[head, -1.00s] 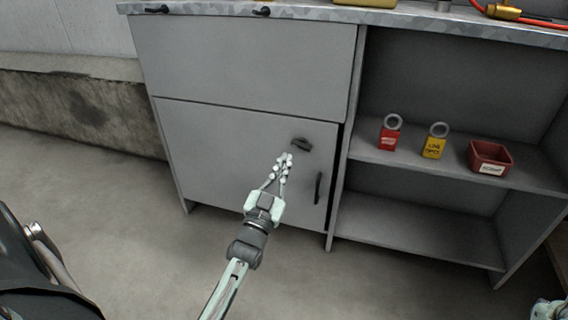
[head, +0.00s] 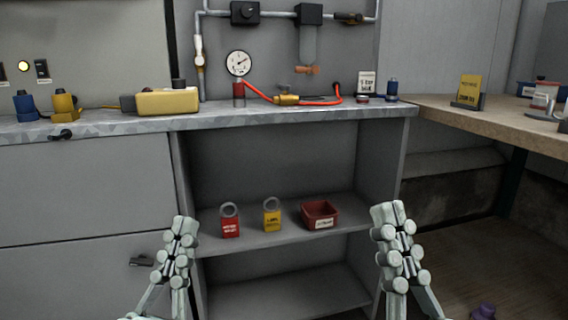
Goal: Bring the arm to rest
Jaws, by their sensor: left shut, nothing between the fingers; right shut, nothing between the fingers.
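My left gripper (head: 180,224) is raised in front of the grey cabinet (head: 80,195), fingers pointing up, shut and empty. My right gripper (head: 390,211) is raised in front of the right side of the open shelves, fingers pointing up, shut and empty. Neither gripper appears to hold anything. Their wrists are cut off at the bottom edge of the head view. The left gripper stands just right of the cabinet door latch (head: 142,261) in the picture.
The open shelf (head: 290,240) holds a red padlock tag (head: 230,226), a yellow one (head: 271,218) and a red bin (head: 319,213). The worktop (head: 215,122) carries a yellow case (head: 167,101) and a red hose (head: 320,102). A wooden bench (head: 455,112) stands at the right.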

